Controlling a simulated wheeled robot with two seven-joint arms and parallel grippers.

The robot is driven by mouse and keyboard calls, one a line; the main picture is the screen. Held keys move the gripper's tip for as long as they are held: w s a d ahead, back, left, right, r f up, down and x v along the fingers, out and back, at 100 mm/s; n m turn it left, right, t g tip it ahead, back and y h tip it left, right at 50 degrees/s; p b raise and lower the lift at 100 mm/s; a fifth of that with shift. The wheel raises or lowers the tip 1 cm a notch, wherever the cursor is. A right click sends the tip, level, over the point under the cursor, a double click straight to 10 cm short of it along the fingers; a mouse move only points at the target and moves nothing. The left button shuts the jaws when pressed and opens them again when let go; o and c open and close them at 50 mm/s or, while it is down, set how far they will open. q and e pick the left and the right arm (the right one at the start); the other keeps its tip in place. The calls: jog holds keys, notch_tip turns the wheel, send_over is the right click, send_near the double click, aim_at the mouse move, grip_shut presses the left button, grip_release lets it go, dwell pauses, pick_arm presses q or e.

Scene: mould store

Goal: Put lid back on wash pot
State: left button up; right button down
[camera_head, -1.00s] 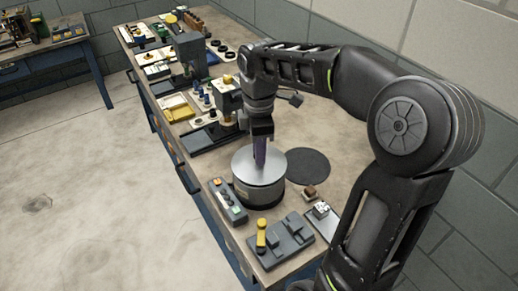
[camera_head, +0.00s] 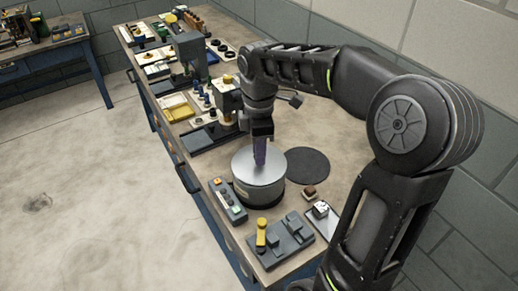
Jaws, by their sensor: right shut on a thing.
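The wash pot (camera_head: 259,188) is a silver metal cylinder standing on a dark round base on the bench. Its flat silver lid (camera_head: 240,165) covers the top; I cannot tell whether it is fully seated. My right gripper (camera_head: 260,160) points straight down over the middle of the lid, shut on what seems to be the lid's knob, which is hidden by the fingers. My left gripper is not in view.
A dark round mat (camera_head: 307,165) lies empty on the bench right of the pot. A small control box (camera_head: 228,199) stands close left of the pot. A grey fixture with a yellow handle (camera_head: 262,235) stands in front. Machines and trays crowd the bench behind; a block wall runs along the right.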

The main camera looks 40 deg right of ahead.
dwell(0.9)
jog(key=c, duration=0.6)
grip_release()
jog(key=shift+r, duration=0.1)
jog(key=shift+r+p, duration=3.05)
jog(key=shift+r, duration=0.4)
grip_shut()
